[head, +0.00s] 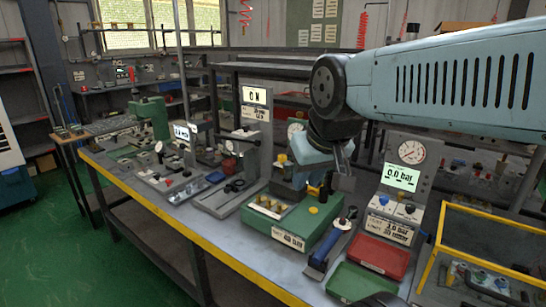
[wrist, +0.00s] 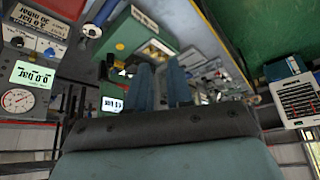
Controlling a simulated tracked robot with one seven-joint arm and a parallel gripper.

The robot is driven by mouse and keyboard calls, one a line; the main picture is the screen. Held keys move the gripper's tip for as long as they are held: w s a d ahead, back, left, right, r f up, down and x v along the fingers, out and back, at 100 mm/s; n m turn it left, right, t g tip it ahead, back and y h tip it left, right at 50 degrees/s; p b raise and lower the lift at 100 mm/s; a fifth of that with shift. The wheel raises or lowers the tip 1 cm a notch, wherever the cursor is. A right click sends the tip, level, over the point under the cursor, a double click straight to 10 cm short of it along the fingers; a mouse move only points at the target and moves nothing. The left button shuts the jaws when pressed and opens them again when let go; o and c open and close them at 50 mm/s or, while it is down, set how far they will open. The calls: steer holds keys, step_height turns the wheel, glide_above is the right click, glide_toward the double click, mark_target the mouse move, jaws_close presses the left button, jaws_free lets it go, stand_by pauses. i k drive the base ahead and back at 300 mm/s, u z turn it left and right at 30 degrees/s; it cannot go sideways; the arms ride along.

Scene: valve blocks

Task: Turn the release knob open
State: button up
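I cannot read any label naming the release knob. A gauge station (head: 398,190) on the right shows 0.0 bar, with a blue knob (head: 383,200) and a dark knob (head: 409,208) on its sloped front. In the wrist view its display (wrist: 34,75) is at the left. A green box (head: 295,235) with a yellow knob (head: 313,210) stands left of it; the yellow knob also shows in the wrist view (wrist: 120,46). My gripper (head: 343,182) is above the box's right rear, apart from these knobs. Its two blue-grey fingers (wrist: 160,85) are apart and hold nothing visible.
Red (head: 382,257) and green (head: 360,285) trays lie in front of the gauge station. A blue-handled tool (head: 332,245) lies beside the green box. A yellow-framed case (head: 485,250) stands at right, other test stations at left. The bench (head: 215,235) has bare room at front left.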

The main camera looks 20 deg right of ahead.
mark_target(282, 158)
steer(key=z, duration=0.05)
steer(key=k, duration=1.05)
steer(key=u, duration=0.55)
steer(key=i, duration=1.65)
steer(key=z, duration=0.6)
steer(key=k, duration=0.9)
steer(key=z, duration=0.15)
steer(key=i, duration=0.9)
steer(key=u, duration=0.1)
